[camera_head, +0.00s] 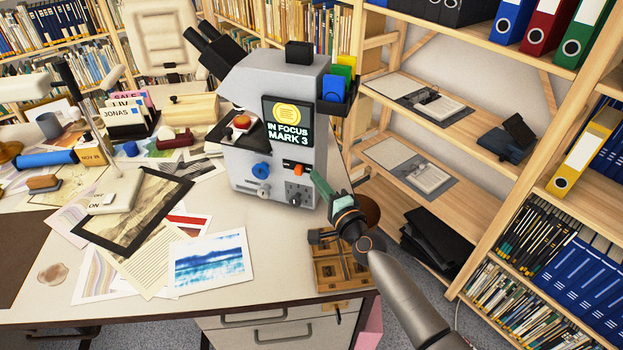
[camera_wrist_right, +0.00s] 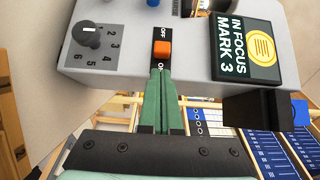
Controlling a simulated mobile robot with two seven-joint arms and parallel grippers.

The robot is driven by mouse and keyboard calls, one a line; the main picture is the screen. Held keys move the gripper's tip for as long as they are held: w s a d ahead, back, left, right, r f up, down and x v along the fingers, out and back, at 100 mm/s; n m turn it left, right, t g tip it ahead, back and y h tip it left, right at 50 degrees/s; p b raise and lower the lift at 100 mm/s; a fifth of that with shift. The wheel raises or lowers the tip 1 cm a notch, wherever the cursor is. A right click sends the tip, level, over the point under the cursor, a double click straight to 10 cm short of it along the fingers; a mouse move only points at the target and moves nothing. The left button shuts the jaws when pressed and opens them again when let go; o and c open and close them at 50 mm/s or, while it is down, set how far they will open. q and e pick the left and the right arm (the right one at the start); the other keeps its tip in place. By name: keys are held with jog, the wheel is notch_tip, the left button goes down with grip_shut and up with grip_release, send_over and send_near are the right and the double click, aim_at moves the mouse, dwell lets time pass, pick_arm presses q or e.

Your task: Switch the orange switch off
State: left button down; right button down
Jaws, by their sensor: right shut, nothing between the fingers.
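The orange switch (camera_head: 288,166) sits on a black plate on the front of a grey microscope-like machine (camera_head: 240,105). In the right wrist view the orange switch (camera_wrist_right: 162,49) lies between the labels OFF, at its upper end, and ON, at its lower end. My right gripper (camera_head: 316,173) is shut and empty, its green fingers pointing at the switch from the right. In the right wrist view its fingertips (camera_wrist_right: 160,72) are close to the ON end; I cannot tell whether they touch. My left gripper is not in view.
A lit screen (camera_head: 287,122) reads IN FOCUS MARK 3. A blue knob (camera_head: 261,171) and a numbered dial (camera_head: 297,193) are near the switch. A wooden tray (camera_head: 338,270) stands at the desk corner below my right arm. Papers and a framed print (camera_head: 133,210) cover the desk's left.

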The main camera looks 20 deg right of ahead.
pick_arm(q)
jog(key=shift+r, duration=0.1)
pick_arm(e)
jog(key=shift+w+a, duration=0.5)
jog(key=shift+a, duration=0.2)
